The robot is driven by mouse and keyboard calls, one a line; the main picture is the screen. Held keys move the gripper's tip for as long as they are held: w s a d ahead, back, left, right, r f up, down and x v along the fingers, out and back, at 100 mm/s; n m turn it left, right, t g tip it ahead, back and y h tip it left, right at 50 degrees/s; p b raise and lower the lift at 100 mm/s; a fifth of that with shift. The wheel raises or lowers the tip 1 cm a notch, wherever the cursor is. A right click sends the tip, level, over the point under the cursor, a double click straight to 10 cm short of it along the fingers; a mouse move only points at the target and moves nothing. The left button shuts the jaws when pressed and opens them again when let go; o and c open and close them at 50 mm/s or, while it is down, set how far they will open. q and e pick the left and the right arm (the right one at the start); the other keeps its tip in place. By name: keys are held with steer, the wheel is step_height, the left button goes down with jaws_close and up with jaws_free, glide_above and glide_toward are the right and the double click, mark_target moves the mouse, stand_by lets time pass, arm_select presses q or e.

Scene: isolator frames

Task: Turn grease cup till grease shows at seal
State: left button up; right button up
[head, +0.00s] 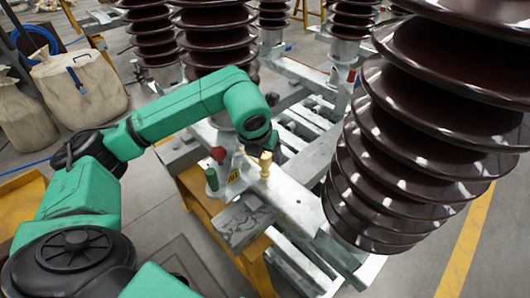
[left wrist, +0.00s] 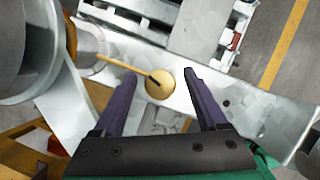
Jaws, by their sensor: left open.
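The grease cup (head: 264,165) is a small brass-coloured upright piece on the grey steel beam. In the left wrist view its round top (left wrist: 160,86) lies between and just ahead of my left gripper's (left wrist: 160,76) two dark fingers. The fingers are apart and hold nothing. In the head view my left gripper (head: 264,146) is just above the cup; its fingers are hard to make out there. I cannot make out grease at a seal. My right gripper is not in view.
Large brown ribbed insulators (head: 430,110) crowd the right side, with another (head: 215,35) behind my left arm. A red knob (head: 218,154) and a green cylinder (head: 211,180) stand left of the cup. Pale sacks (head: 80,85) stand at the far left. Floor is clear at lower right.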

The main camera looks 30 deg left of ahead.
arm_select(q)
steer(key=v, duration=1.4)
steer(key=shift+r, duration=0.25)
